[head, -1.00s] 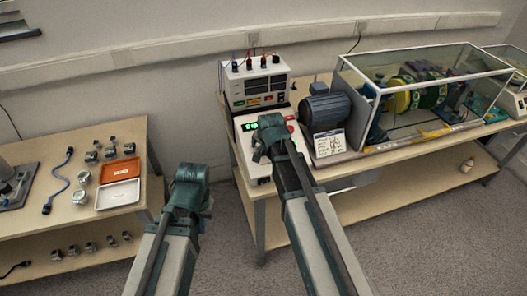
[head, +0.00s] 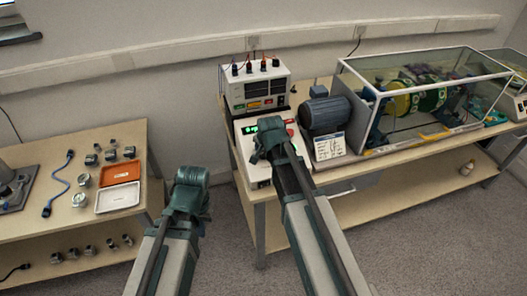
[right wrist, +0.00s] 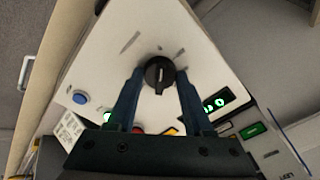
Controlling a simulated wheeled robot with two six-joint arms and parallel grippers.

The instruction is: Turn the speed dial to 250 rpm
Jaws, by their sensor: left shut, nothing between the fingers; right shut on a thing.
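The speed dial (right wrist: 160,73) is a round black knob with a pale pointer line on the white sloping panel of the control box (head: 243,150). My right gripper (right wrist: 159,78) is shut on the dial, one finger on each side. In the head view my right gripper (head: 268,142) covers the dial. A green lit display (right wrist: 218,102) is beside the dial; its digits are too small and turned to read surely. My left gripper (head: 190,185) is shut and empty, in front of the gap between the benches, clear of the control box.
A blue button (right wrist: 80,98) is on the panel. A grey motor (head: 325,110) and a glass-walled enclosure (head: 390,140) with a green and yellow drum (head: 432,99) stand right of the box. A power unit (head: 254,90) stands behind. The left bench holds an orange tray (head: 121,171) and small parts.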

